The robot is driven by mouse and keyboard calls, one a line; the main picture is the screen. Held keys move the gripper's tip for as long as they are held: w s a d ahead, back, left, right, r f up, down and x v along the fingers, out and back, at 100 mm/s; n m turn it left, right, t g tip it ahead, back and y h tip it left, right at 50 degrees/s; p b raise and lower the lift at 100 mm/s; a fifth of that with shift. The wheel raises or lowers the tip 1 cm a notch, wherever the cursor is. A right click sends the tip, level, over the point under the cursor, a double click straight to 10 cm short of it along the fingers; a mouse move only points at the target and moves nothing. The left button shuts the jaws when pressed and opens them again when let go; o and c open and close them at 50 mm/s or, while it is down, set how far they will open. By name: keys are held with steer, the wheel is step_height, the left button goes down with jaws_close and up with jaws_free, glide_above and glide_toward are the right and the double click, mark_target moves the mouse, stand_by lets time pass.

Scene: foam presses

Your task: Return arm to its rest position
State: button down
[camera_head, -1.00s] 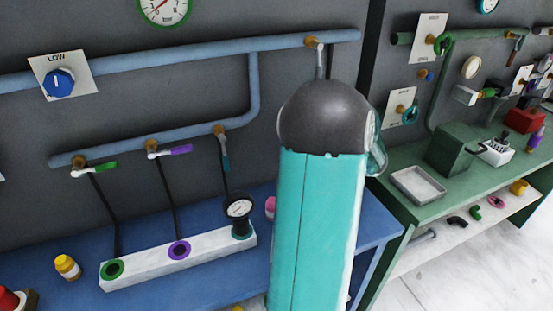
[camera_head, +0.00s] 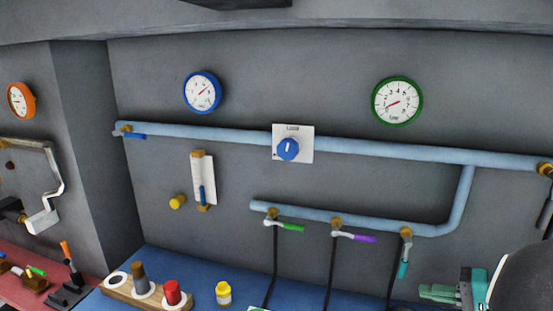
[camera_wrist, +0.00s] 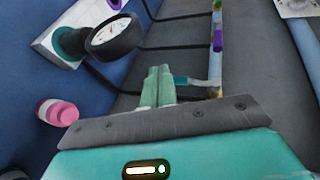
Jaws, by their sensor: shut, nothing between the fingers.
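My gripper (camera_head: 426,293) shows at the lower right in the head view, with its pale green fingers pointing left, partly cut off by the frame edge region near my dark arm joint. In the wrist view my gripper (camera_wrist: 158,72) has its two fingers together, with nothing between them. It is over the blue bench, near the teal-handled valve (camera_wrist: 190,81). That valve (camera_head: 405,245) hangs from the blue pipe in the head view, above and left of my gripper. No object is held.
A black-rimmed gauge (camera_wrist: 115,36) stands on a white block, and a pink-capped jar (camera_wrist: 61,112) is on the bench. A yellow jar (camera_head: 223,293) and a wooden rack (camera_head: 118,293) stand lower left. Blue pipes (camera_head: 365,149) cross the grey wall.

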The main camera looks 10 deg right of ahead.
steer(key=s+a+r+n+g+h, duration=0.1)
steer(key=s+a+n+h, duration=0.1)
steer(key=a, duration=0.7)
steer(key=s+a+r+n+g+h, duration=0.1)
steer(key=a+n+h, duration=0.3)
steer(key=a, duration=0.6)
steer(key=s+a+n+g+h, duration=0.2)
steer(key=a+n+g, duration=0.1)
steer(key=a, duration=0.6)
steer(key=shift+s+a+r+n+h, duration=0.15)
steer(key=shift+s+r+n+h, duration=0.15)
steer(key=shift+r+h, duration=0.1)
